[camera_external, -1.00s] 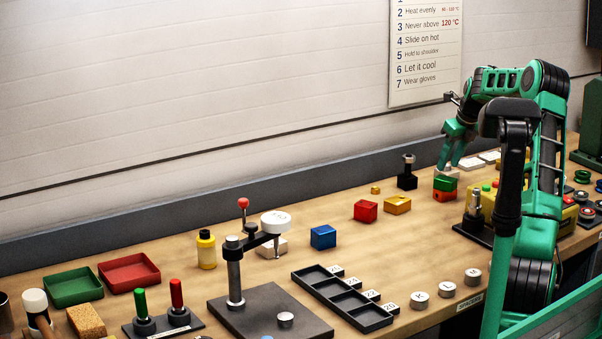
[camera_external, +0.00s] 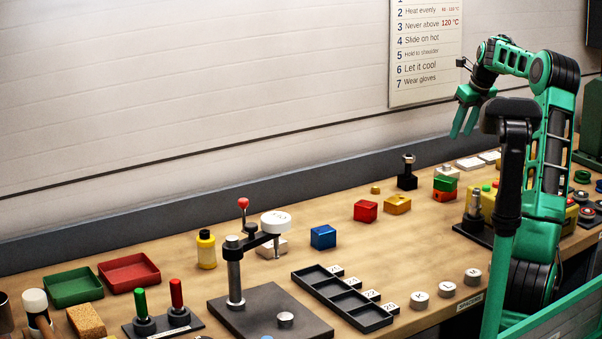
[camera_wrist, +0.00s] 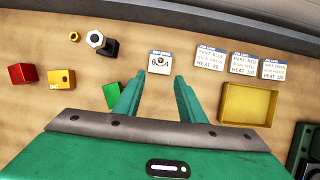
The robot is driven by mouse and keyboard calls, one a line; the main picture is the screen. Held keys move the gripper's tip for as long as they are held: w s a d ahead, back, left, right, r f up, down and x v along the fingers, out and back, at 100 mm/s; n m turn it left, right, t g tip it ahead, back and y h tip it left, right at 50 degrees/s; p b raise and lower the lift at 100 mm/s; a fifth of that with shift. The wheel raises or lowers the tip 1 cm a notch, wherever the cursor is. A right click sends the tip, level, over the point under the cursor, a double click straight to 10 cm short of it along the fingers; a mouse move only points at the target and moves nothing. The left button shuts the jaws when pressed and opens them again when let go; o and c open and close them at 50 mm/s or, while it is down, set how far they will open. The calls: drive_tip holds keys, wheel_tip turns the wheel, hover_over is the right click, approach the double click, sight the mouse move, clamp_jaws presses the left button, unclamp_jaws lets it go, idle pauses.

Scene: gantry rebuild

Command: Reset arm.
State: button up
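My gripper (camera_external: 465,121) is raised above the back right of the bench, fingers pointing down. In the wrist view its two green fingers (camera_wrist: 157,98) stand apart with only bench top between them. The green block shows partly behind the left finger in the wrist view (camera_wrist: 111,95).
A black block with a bolt (camera_external: 407,180), a yellow block (camera_external: 397,204), a red block (camera_external: 366,211) and a blue block (camera_external: 323,237) stand on the bench. A yellow tray (camera_wrist: 250,103) is right of the gripper. A clamp stand (camera_external: 236,283) is at front. Air around the gripper is clear.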

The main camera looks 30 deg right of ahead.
idle(0.4)
drive_tip(key=s+a+f+n+g, duration=0.1)
drive_tip(key=s+a+n, duration=0.15)
drive_tip(key=a, duration=0.45)
drive_tip(key=s+a+f+n+g, duration=0.1)
drive_tip(key=s+a+n, duration=0.1)
drive_tip(key=a+n, duration=0.35)
drive_tip(key=s+a+f+n+g, duration=0.1)
drive_tip(key=s+a+n, duration=0.2)
drive_tip(key=s+a, duration=0.3)
drive_tip(key=s+a+f+n, duration=0.2)
drive_tip(key=s+a, duration=0.4)
drive_tip(key=a, duration=0.1)
drive_tip(key=s+f+n, duration=0.1)
drive_tip(key=s+n, duration=0.4)
drive_tip(key=s, duration=0.4)
drive_tip(key=s+f+n+g, duration=0.1)
drive_tip(key=s+f+n, duration=0.1)
drive_tip(key=s+n, duration=0.4)
drive_tip(key=s+f+n, duration=0.2)
drive_tip(key=s+n, duration=0.3)
drive_tip(key=s, duration=0.6)
drive_tip(key=shift+s+d+f+n, duration=0.25)
drive_tip(key=shift+s+d+n, duration=0.05)
drive_tip(key=shift+s+d, duration=0.1)
